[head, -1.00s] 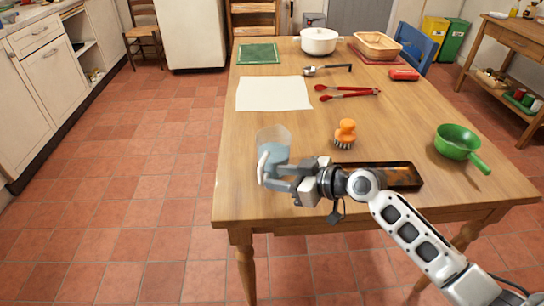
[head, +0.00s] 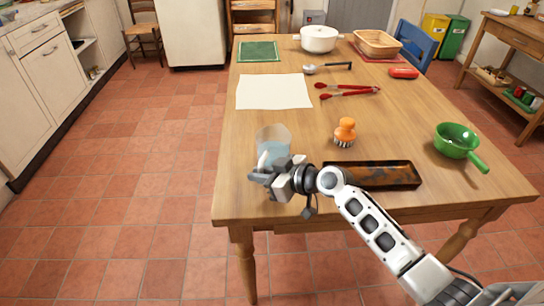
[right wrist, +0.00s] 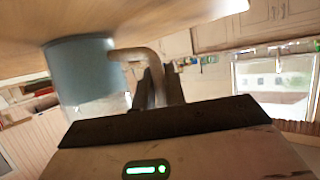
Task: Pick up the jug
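The jug (head: 273,143) is translucent blue-grey with a pale handle and stands upright at the near left part of the table. In the right wrist view, which is turned over, the jug (right wrist: 84,72) is at the left with its base at the table. My right gripper (head: 265,176) is at the handle, on the near side of the jug. In the right wrist view its fingers (right wrist: 158,88) are close together with the handle between them, and look shut on it. The contact is partly hidden and blurred. My left gripper is not in view.
A dark tray (head: 400,175) lies under and beside my right arm. An orange brush (head: 345,131) stands behind it, and a green pan (head: 457,140) is at the right. A white sheet (head: 273,92) and red tongs (head: 345,90) lie further back. The table's near edge is close.

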